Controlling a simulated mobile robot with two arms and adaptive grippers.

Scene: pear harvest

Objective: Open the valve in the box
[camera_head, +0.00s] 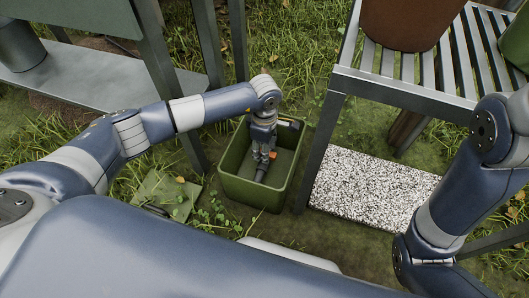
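The green open-topped box (250,192) stands on the ground in the middle of the picture. My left arm reaches over it from the left, and my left gripper (262,154) points down inside it. A small orange part (272,155), possibly the valve handle, shows right beside the fingers. A dark fitting (261,174) lies below the fingertips. The gripper hides much of the valve, so I cannot tell whether it touches the handle or how far the fingers are apart. My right arm bends down at the right, and its gripper is out of view.
A green flat piece (167,194), possibly the lid, lies on the ground left of the box. A slatted metal table (400,93) with a brown pot (403,22) stands at the right, its leg close to the box. A speckled slab (370,186) lies beneath. A grey bench (90,82) is at the left.

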